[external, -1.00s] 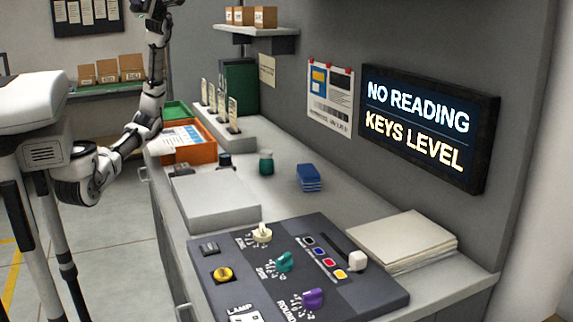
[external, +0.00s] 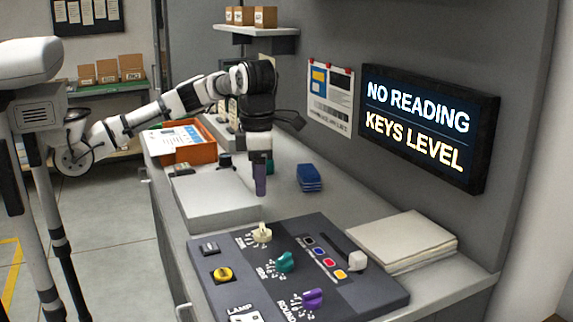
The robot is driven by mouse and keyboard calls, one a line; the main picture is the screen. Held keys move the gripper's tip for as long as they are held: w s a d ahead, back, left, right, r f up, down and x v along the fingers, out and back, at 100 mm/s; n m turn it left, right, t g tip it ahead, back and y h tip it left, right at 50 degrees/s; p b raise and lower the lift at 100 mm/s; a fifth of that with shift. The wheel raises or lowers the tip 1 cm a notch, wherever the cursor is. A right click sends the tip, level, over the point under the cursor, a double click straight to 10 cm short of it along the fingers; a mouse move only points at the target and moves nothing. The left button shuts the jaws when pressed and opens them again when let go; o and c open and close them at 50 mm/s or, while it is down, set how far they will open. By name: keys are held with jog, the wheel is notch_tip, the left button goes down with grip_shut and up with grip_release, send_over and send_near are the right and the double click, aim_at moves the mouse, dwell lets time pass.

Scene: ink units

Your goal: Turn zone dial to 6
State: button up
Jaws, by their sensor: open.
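The control panel (external: 340,247) is dark and lies on the counter. A cream dial (external: 262,233) sits at its back left, beside a small label that seems to read ZONE; its number setting is too small to read. A teal dial (external: 285,262) and a purple dial (external: 313,299) sit nearer the front. My gripper (external: 260,188) points down above the counter just behind the panel, higher than the cream dial and apart from it. It is open and empty; the gap between its fingers is hard to see from here.
The wall screen (external: 416,127) reads NO READING, KEYS LEVEL. A yellow button (external: 222,274), coloured keys (external: 325,258) and a white slider knob (external: 357,260) are also on the panel. A grey box (external: 210,203), blue stack (external: 309,177) and papers (external: 408,238) stand around it.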

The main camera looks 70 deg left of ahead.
aim_at(260, 228)
notch_tip(260, 228, down, 12)
jog(key=p, duration=0.2)
jog(key=shift+r+p, duration=0.1)
jog(key=shift+p, duration=0.2)
jog(key=c, duration=1)
